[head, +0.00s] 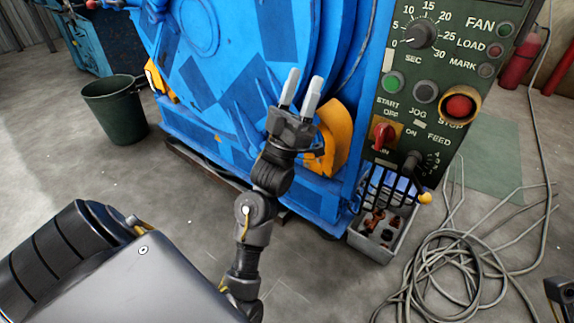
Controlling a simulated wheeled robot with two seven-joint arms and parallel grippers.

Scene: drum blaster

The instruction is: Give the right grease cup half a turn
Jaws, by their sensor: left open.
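I cannot make out a grease cup in the head view; if one sits at the orange part (345,128) low on the blue machine (225,75), my left gripper may cover it. My left gripper (304,80) is raised in front of the machine, just left of that orange part, with its two pale fingers pointing up and apart. Nothing shows between the fingers. Whether the hand touches the machine cannot be told. My right gripper is out of view; only a dark piece of what looks like my right arm shows at the lower right corner.
A green control panel (425,95) with knobs and buttons stands right of the machine. Below it are a lever with a yellow knob (425,198) and a grey bin (370,245) of parts. Coiled cable (440,265) lies at right. A green bucket (115,108) stands left.

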